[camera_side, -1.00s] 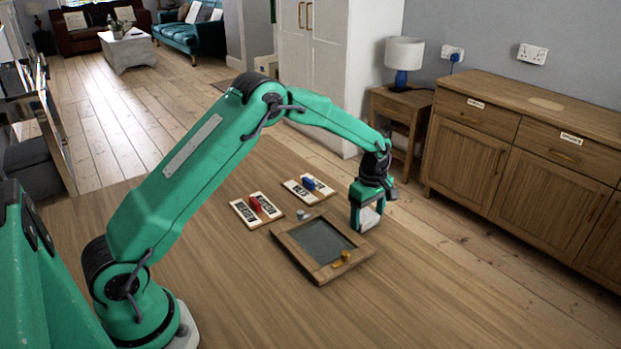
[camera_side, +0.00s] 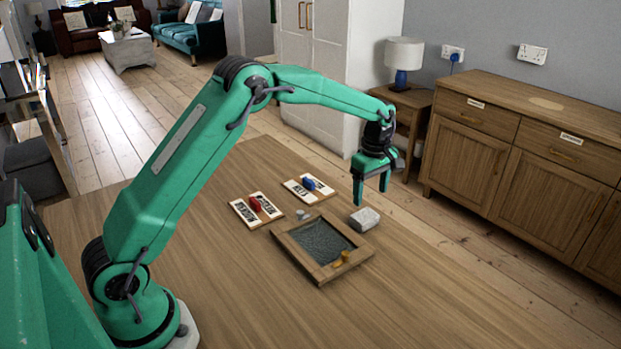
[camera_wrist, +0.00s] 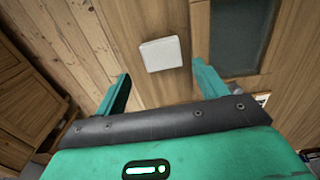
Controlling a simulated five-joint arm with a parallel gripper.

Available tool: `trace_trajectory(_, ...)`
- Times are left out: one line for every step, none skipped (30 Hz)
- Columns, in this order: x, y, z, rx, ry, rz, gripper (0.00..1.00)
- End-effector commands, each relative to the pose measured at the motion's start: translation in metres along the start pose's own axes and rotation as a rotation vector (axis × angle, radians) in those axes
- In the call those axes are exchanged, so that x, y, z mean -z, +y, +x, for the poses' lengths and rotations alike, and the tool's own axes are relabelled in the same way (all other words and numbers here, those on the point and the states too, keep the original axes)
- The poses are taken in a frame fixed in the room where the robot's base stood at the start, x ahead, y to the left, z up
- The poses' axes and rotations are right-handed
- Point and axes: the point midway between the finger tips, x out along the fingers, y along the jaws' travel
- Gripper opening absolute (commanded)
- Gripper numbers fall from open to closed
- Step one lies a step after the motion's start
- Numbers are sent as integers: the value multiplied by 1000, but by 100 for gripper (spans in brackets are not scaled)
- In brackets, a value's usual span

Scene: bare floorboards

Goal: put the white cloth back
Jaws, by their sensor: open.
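The white cloth (camera_side: 365,219) is a small, thick, pale block-like piece lying on the wooden table, just beyond the right back corner of a wooden frame. In the wrist view the cloth (camera_wrist: 161,54) lies between the lines of the two fingers, beyond their tips. My gripper (camera_side: 371,197) is open and empty, its fingers pointing down above the cloth and apart from it. The wooden frame (camera_side: 298,257) surrounds a dark grey panel (camera_side: 321,242), which looks streaked. A small yellow piece (camera_side: 341,258) sits at the panel's near right edge.
Two small label boards lie behind the frame, one with a red piece (camera_side: 255,204) and one with a blue piece (camera_side: 309,184). A small grey object (camera_side: 303,215) sits by the frame's back edge. The table (camera_side: 420,290) is clear at the front right.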

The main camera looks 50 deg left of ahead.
Motion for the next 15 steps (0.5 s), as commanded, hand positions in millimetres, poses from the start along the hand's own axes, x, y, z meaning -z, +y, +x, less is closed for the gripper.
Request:
trace_trajectory(0,0,-9,-3,0,0,72)
trace_trajectory(0,0,-14,-3,0,0,72)
trace_trajectory(0,0,-19,-2,0,0,72)
trace_trajectory(0,0,-23,-2,0,0,72)
trace_trajectory(0,0,-26,-2,0,0,72)
trace_trajectory(0,0,-31,-1,0,0,72)
trace_trajectory(0,0,-34,-1,0,0,72)
trace_trajectory(0,0,-36,-1,0,0,72)
trace_trajectory(0,0,-39,-1,0,0,72)
trace_trajectory(0,0,-41,-1,0,0,72)
trace_trajectory(0,0,-42,0,0,0,72)
trace_trajectory(0,0,-44,0,0,0,72)
trace_trajectory(0,0,-44,0,0,0,72)
trace_trajectory(0,0,-45,0,0,0,72)
trace_trajectory(0,0,-45,1,0,0,72)
